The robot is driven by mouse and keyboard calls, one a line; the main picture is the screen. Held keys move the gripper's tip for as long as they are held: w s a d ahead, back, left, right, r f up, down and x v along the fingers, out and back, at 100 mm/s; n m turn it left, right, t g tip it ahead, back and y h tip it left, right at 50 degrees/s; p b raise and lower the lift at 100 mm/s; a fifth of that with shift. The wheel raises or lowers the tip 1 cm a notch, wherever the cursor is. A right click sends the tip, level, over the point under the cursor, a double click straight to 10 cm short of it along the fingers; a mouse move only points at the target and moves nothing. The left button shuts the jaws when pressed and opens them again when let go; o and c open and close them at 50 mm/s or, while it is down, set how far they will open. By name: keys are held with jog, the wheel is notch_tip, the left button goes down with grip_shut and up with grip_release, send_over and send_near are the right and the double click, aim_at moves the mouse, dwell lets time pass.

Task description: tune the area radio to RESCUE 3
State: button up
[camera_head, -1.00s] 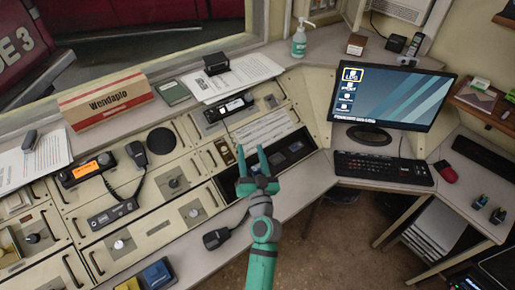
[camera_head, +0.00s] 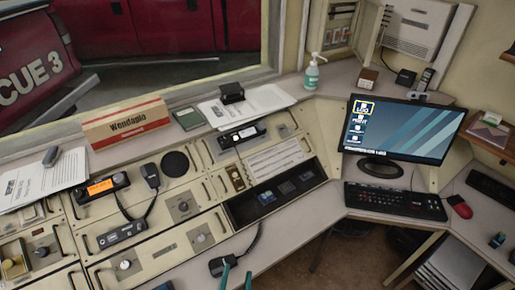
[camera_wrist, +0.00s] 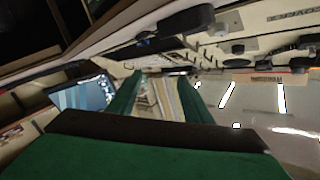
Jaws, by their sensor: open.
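A radio with a lit orange display (camera_head: 100,187) sits at the left of the console, with a black hand microphone (camera_head: 151,176) beside it. A second dark radio (camera_head: 122,234) lies below it, and a third radio (camera_head: 242,136) is set further right. I cannot read which is the area radio, or any channel text. Only the green fingertips of my gripper (camera_head: 236,279) show at the bottom edge of the head view, apart and empty, near a lower hand microphone (camera_head: 220,266). In the wrist view my gripper (camera_wrist: 160,88) is open with nothing held between its fingers.
A monitor (camera_head: 402,131) and keyboard (camera_head: 395,202) are on the right desk. Floor shows at the lower right.

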jog(key=s, duration=0.4)
jog(key=s+d+n, duration=0.1)
jog(key=s, duration=0.3)
jog(key=s+n+g, duration=0.1)
jog(key=s, duration=0.3)
jog(key=shift+s+d+f, duration=0.1)
jog(key=shift+d+f, duration=0.1)
jog(key=shift+f, duration=0.15)
jog(key=c, duration=0.3)
jog(key=s+d+r+n, duration=0.1)
jog(key=s, duration=0.1)
jog(key=s+d+r+n+y, duration=0.1)
jog(key=s, duration=0.2)
jog(key=s+r+n+y, duration=0.1)
jog(key=s, duration=0.1)
jog(key=shift+s+d+n, duration=0.25)
jog(key=shift+d+n, duration=0.15)
jog(key=shift+c, duration=0.4)
jog(key=shift+s+d+r+n, duration=0.2)
jog(key=shift+s+r+n, duration=0.05)
jog(key=shift+s+n, duration=0.1)
